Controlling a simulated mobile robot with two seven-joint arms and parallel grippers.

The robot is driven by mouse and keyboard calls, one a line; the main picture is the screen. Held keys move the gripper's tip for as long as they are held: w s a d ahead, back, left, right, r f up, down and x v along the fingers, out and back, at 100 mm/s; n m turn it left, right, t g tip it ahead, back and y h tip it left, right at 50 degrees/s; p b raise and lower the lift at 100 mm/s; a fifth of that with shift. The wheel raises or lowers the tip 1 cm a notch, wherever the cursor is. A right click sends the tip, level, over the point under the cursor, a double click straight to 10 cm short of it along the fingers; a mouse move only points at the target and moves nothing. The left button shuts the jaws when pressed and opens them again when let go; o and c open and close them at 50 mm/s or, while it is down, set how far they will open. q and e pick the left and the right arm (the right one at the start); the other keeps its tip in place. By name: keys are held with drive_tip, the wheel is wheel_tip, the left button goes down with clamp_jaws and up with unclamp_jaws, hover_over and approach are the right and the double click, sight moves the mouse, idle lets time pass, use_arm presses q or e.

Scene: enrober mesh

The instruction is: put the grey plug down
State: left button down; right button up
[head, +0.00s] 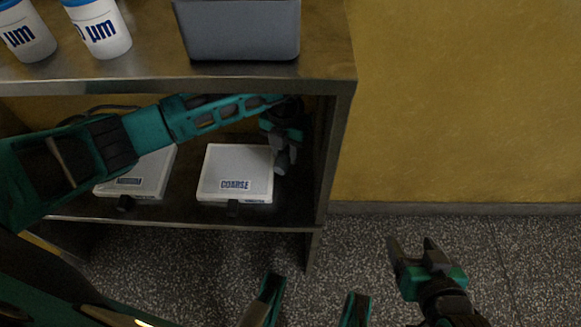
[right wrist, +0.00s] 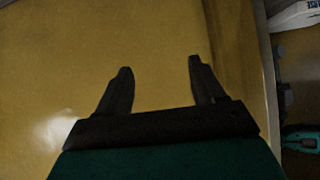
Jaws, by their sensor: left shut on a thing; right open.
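My left gripper (head: 284,148) reaches inside the shelf, at the right of the white box labelled COARSE (head: 235,170). It is shut on the grey plug (head: 281,165), a small dark grey piece that shows below its fingers, close to the box's right side. Whether the plug touches the shelf board or the box I cannot tell. My right gripper (head: 413,250) is open and empty, outside the shelf to the right.
A second white box (head: 145,172) lies left on the same lower shelf (head: 190,211). Dark knobs sit at both boxes' front edges. White tubs (head: 102,32) and a grey bin (head: 240,35) stand on the top. The shelf's right upright (head: 329,150) is near my left gripper. Floor at right is clear.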

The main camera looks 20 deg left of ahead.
use_arm(q)
drive_tip(key=shift+w+d+f, duration=0.3)
drive_tip(key=shift+w+f, duration=0.1)
drive_tip(key=shift+f, duration=0.1)
drive_tip(key=shift+f+b, duration=0.35)
drive_tip(key=shift+f, duration=0.2)
wheel_tip(320, 180, down, 5)
drive_tip(key=shift+r+b, duration=0.2)
drive_tip(key=shift+b, duration=0.75)
drive_tip(key=shift+w+f, duration=0.1)
drive_tip(key=shift+f, duration=0.15)
drive_tip(key=shift+r, duration=0.1)
use_arm(e)
drive_tip(key=shift+w+a+f, duration=0.3)
drive_tip(key=shift+w+a, duration=0.1)
drive_tip(key=shift+a, duration=0.25)
use_arm(q)
drive_tip(key=c, duration=0.8)
unclamp_jaws()
use_arm(e)
drive_tip(key=shift+d, duration=0.1)
